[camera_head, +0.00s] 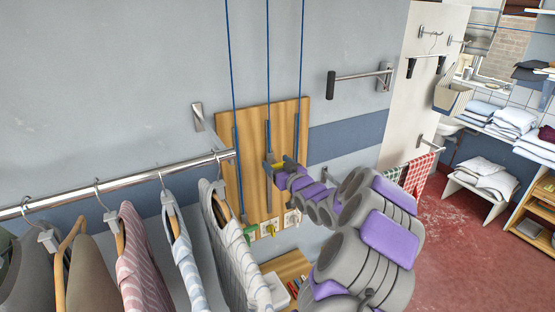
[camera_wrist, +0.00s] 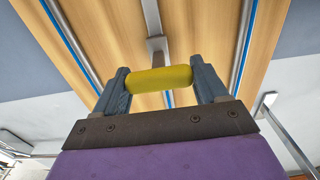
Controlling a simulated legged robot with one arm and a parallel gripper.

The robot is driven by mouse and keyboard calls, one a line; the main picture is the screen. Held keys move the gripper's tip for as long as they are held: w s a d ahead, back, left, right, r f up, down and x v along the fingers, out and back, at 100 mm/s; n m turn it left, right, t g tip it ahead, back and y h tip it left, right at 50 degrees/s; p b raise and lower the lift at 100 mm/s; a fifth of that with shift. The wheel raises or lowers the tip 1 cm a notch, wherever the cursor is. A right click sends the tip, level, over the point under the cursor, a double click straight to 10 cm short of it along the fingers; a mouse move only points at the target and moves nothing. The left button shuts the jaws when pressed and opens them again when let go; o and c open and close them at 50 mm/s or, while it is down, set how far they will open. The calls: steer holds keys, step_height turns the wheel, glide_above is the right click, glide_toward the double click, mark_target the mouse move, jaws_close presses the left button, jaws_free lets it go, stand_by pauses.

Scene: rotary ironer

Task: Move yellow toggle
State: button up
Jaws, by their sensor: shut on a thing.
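The yellow toggle (camera_wrist: 158,79) is a short rounded bar across the middle rail of a wooden board (camera_wrist: 110,40). In the wrist view my gripper (camera_wrist: 160,82) has one finger at each end of the toggle and is shut on it. A metal bracket behind the toggle joins it to the rail. In the head view the toggle (camera_head: 278,164) shows only as a small yellow patch beside my gripper (camera_head: 276,165), in front of the board (camera_head: 252,150). My gripper hides part of it there.
A chrome rail (camera_head: 130,183) with hanging shirts (camera_head: 140,255) runs left of the board, close by. A wall bar (camera_head: 358,75) juts out at upper right. Several small coloured parts (camera_head: 270,230) line the board's bottom. Red floor (camera_head: 440,240) lies open at right.

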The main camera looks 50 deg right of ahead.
step_height(320, 180, down, 24)
steer(key=b, duration=0.9)
steer(key=shift+f, duration=0.2)
steer(key=shift+s, duration=0.1)
steer(key=o, duration=1.4)
steer(key=shift+d, duration=0.1)
steer(key=shift+s, duration=0.1)
steer(key=b+v, duration=0.1)
steer(key=v, duration=1.6)
steer(key=shift+d, duration=0.1)
